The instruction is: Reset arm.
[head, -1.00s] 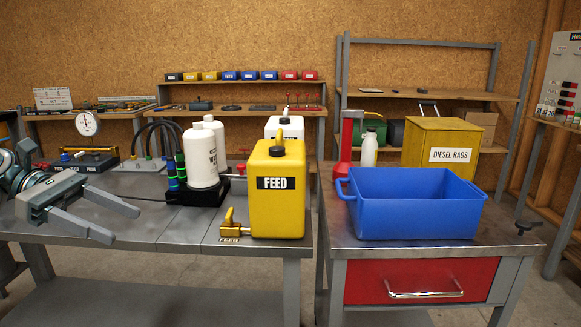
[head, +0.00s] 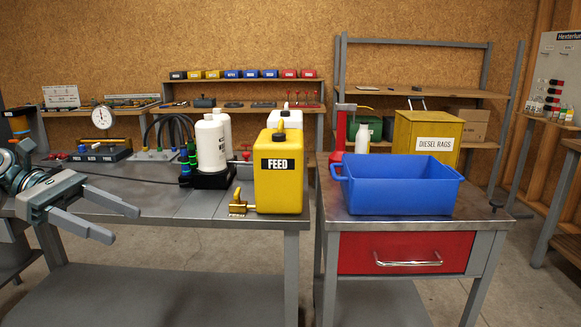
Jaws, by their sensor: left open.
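My left gripper (head: 122,222) comes in from the left in the head view. Its two grey fingers are spread apart with nothing between them. It is over the front left part of the grey workbench (head: 150,203), left of the yellow FEED container (head: 278,185) and clear of it. A brass tap (head: 238,204) sticks out at the container's lower left. My right gripper is not in the head view.
A blue bin (head: 400,190) stands on the cart with the red drawer (head: 405,252). White bottles (head: 210,145) stand behind the tap. A gap of floor separates bench and cart.

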